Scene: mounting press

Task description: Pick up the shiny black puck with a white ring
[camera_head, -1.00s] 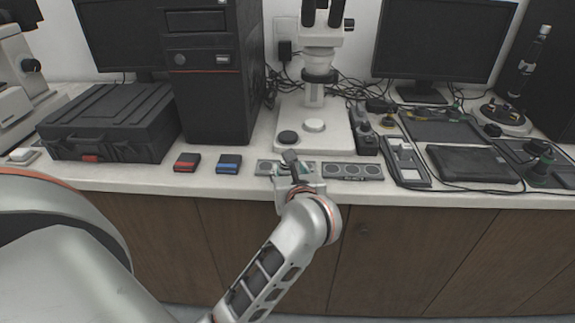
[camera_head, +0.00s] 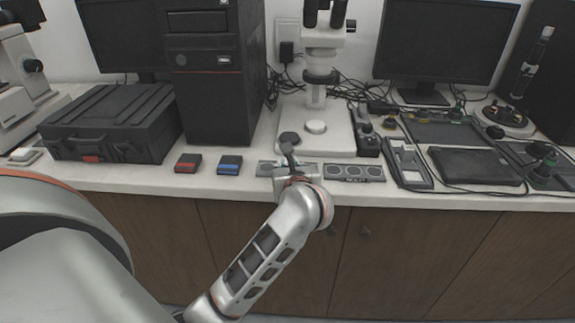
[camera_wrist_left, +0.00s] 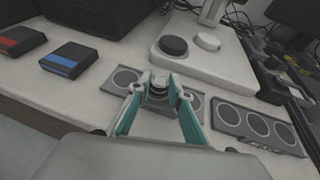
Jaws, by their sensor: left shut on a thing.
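In the left wrist view, my left gripper (camera_wrist_left: 158,84) has its teal fingers closed on a small dark round puck (camera_wrist_left: 158,94) with a pale ring. The fingers and the low angle partly hide it. It is over the left grey holder (camera_wrist_left: 143,123), whose round spots have pale outlines; I cannot tell whether it is clear of the holder. In the head view my left gripper (camera_head: 288,160) is over the same holder (camera_head: 264,169), and the puck is too small to make out. My right gripper is not in view.
A second grey holder (camera_head: 354,173) lies to the right. Behind stands a microscope (camera_head: 318,75), with a black disc (camera_head: 290,138) and a white disc (camera_head: 316,127) on its base. Red-striped (camera_head: 188,163) and blue-striped (camera_head: 230,165) boxes lie left. Bare bench separates them from the holder.

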